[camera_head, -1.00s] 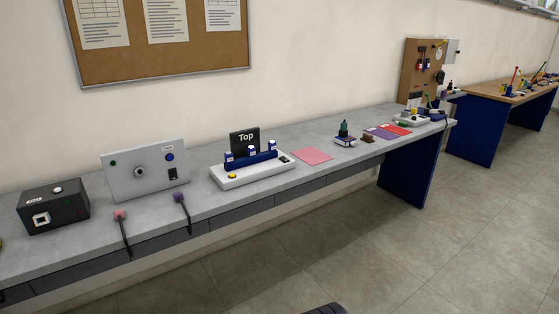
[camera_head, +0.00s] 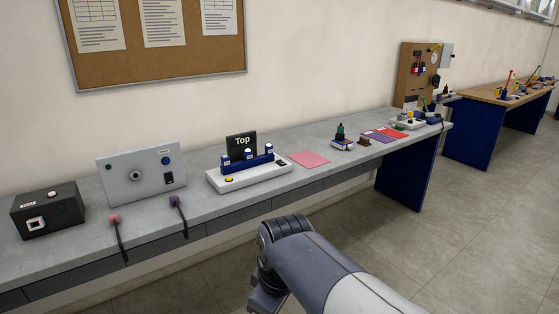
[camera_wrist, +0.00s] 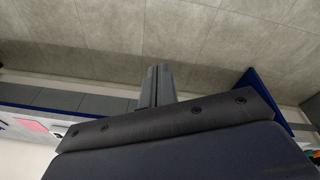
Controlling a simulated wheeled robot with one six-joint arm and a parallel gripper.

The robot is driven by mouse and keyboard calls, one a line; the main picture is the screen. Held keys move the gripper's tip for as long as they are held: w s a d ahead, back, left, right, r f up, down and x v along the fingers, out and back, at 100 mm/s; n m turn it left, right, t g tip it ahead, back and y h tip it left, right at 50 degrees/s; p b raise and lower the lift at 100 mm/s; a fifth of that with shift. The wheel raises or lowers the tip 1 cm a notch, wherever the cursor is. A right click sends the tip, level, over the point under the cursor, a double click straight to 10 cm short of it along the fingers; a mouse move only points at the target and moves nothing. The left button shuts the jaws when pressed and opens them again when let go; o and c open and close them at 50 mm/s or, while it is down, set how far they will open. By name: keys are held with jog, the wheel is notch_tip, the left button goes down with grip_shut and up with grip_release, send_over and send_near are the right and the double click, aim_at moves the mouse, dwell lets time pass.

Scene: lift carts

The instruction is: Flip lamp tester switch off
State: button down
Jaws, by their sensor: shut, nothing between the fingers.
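No label reading lamp tester is legible. I cannot tell which is the lamp tester or how any switch is set. My gripper (camera_wrist: 156,78) is shut and empty over the floor in the wrist view, apart from the devices. My arm covers the lower middle of the head view.
The grey bench (camera_head: 225,203) runs along the wall. A black box (camera_head: 47,211) stands at its left. A pink plug (camera_head: 115,218) and a purple plug (camera_head: 175,201) have cables hanging over the front edge. A pink mat (camera_head: 308,159) lies right of the white unit. Floor is clear.

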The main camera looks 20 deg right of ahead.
jog(key=w+d+r+n+g+b, duration=0.1)
jog(key=w+r+n, duration=0.1)
jog(key=w+n, duration=1.1)
jog(key=w, duration=0.7)
jog(key=shift+d+r+n+b, duration=0.15)
jog(key=shift+r+n+b, duration=0.1)
jog(key=shift+n+b, duration=0.15)
